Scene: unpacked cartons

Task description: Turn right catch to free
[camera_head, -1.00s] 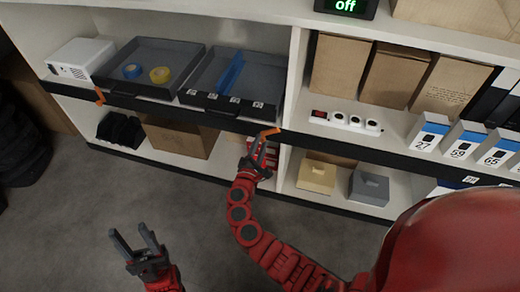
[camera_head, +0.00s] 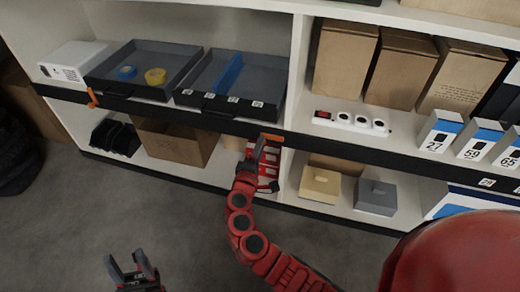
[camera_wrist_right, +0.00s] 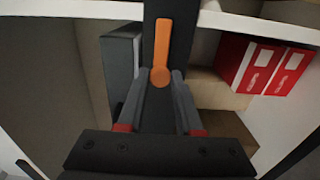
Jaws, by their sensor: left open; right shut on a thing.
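The right catch (camera_head: 273,137) is a small orange lever on the dark front edge of the shelf, right of the drawers. In the head view it lies nearly level. In the right wrist view the catch (camera_wrist_right: 162,48) points up from its round hub. My right gripper (camera_head: 262,144) is at the catch, with its fingers on both sides of the hub in the wrist view (camera_wrist_right: 160,98); it is shut on the catch. The left catch (camera_head: 92,97) is orange and hangs at the shelf edge. My left gripper (camera_head: 132,268) is open and empty above the floor.
Two grey trays, one with blue and yellow tape rolls (camera_head: 155,77) and one with a blue divider (camera_head: 230,72), sit on the shelf. Red boxes (camera_wrist_right: 268,68) stand below. A power strip (camera_head: 350,121) and cartons are at right.

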